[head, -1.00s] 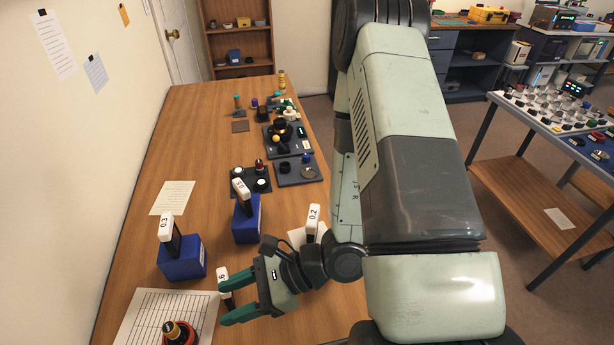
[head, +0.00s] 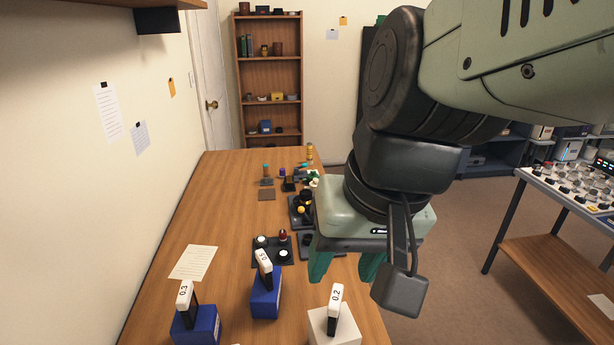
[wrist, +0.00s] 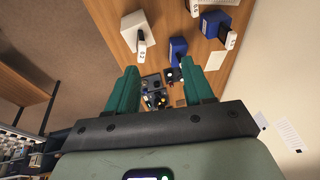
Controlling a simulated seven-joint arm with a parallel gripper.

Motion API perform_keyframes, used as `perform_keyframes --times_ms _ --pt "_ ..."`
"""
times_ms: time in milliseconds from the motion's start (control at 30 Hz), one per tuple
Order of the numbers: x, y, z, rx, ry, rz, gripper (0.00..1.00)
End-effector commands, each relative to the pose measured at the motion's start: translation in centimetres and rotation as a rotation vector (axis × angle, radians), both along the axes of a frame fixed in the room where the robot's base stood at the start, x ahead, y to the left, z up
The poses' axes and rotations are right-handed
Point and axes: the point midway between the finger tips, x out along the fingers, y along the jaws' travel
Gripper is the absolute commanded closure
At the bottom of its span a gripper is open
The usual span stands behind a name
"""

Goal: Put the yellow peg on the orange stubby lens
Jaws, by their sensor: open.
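My gripper (head: 345,266) is open and empty, raised above the right side of the wooden table. Its two green fingers are spread in the wrist view (wrist: 159,66), with the table's trays beyond them. A small yellow piece (head: 301,209) lies on a dark tray in the head view; it may be the yellow peg, but it is too small to be sure. I cannot make out the orange stubby lens now. My arm and gripper hide part of the trays.
Blue blocks (head: 266,302) (head: 196,326) and a white block (head: 334,328) hold upright labelled tools near the front. A black tray (head: 272,249) with small round parts lies beyond them. A paper sheet (head: 194,262) lies at left, with bare table around it.

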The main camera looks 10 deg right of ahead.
Motion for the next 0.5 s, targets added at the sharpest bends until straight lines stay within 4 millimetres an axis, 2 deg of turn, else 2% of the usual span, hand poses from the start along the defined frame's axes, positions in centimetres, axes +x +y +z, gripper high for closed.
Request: perform_keyframes --times_ms 33,100,200,500 --pt "-0.2 -0.8 1.5 -0.042 -0.076 0.009 0.48" --pt "-0.5 -1.7 2.9 -0.092 -0.151 0.013 0.48" --pt "-0.8 -2.6 4.2 -0.138 -0.219 0.015 0.48" --pt "-1.0 -3.1 4.8 -0.161 -0.247 0.014 0.48"
